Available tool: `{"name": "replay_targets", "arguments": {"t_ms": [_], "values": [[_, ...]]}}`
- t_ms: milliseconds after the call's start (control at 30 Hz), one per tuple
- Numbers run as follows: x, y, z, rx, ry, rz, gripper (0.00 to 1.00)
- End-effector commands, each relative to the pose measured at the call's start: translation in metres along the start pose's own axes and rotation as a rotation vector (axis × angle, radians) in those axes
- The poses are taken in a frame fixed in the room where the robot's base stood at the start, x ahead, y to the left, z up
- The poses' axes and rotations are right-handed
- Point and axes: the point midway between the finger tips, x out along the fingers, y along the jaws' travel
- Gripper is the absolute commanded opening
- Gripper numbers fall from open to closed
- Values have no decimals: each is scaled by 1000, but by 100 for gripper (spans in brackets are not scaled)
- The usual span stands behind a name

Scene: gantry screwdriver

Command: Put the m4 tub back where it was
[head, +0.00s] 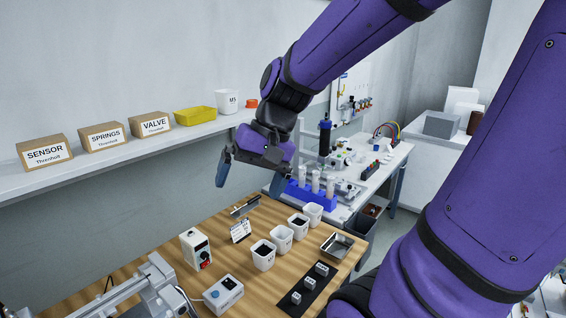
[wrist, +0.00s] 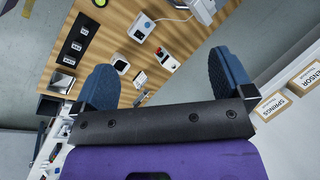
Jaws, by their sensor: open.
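Several small white tubs stand in a row on the wooden bench: a near one (head: 263,256), two in the middle (head: 281,239) (head: 298,226) and a far one (head: 312,214). At least two hold dark contents. I cannot read their labels, so I cannot tell which is m4. A larger white tub (head: 228,102) with a small, unclear label stands on the wall shelf. My gripper (head: 250,178) is open and empty, above the bench's far side and in front of the shelf. In the wrist view its spread fingers (wrist: 166,80) have nothing between them but bench and floor in the distance.
The wall shelf (head: 100,165) carries cardboard boxes, a yellow bin (head: 195,116) and an orange item (head: 251,103). A control box (head: 195,248), a card (head: 240,230), a metal tray (head: 344,244) and a black mat (head: 305,291) lie around the tubs. A blue rack (head: 312,192) stands behind.

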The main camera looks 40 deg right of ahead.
Motion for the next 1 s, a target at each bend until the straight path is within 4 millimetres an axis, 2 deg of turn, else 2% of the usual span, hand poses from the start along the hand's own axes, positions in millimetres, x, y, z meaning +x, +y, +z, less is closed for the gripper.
{"name": "replay_targets", "arguments": {"t_ms": [33, 200, 400, 600, 1000], "values": [[-9, -1, 11, -69, 41, 34, 99], [-34, 4, 39, -278, 175, 152, 99], [-58, 11, 59, -453, 316, 253, 99], [-68, 15, 66, -520, 378, 294, 99], [-68, 15, 66, -523, 380, 297, 99]]}}
